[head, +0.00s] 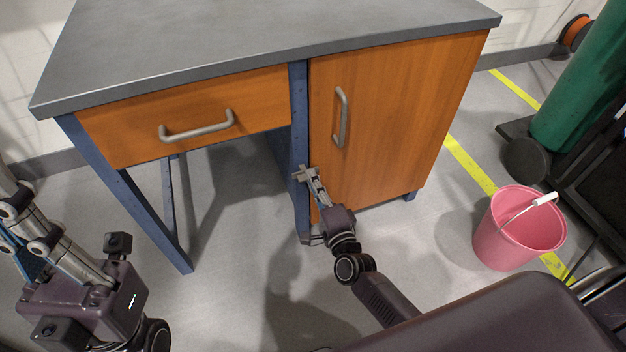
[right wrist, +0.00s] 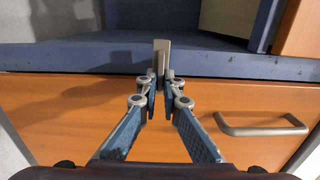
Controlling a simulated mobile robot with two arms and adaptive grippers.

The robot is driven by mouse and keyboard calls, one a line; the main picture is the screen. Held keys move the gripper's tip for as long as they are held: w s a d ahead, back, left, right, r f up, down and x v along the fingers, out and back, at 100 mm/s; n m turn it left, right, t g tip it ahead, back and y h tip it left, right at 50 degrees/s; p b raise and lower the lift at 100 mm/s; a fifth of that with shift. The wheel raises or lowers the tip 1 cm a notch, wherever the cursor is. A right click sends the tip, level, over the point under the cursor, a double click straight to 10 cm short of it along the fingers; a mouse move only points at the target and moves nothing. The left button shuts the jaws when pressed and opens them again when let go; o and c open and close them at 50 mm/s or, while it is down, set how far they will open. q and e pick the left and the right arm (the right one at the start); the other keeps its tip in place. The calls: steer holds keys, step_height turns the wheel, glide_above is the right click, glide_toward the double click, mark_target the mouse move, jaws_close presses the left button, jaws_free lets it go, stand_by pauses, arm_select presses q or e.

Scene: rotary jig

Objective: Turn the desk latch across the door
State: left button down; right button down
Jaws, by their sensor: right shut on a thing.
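The desk (head: 250,30) has an orange door (head: 400,120) on the right with a grey bar handle (head: 342,117). A small grey latch (head: 301,173) sits on the blue post (head: 299,110) at the door's left edge. It lies crosswise to the post; in the right wrist view the latch (right wrist: 161,50) stands between the fingertips, which hide its door-side end. My right gripper (head: 313,180) is shut on the latch; its fingers show from behind in the right wrist view (right wrist: 161,88). My left gripper (head: 30,235) is at the lower left, away from the desk, its fingertips unclear.
An orange drawer (head: 190,110) with a grey handle is left of the post, with open knee space below. A pink bucket (head: 515,235) stands on the floor to the right, near a green cylinder (head: 585,90). The floor before the desk is mostly clear.

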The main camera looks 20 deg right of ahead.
steer(key=c, duration=2.1)
jaws_free()
steer(key=s, duration=1.2)
steer(key=shift+d, duration=0.25)
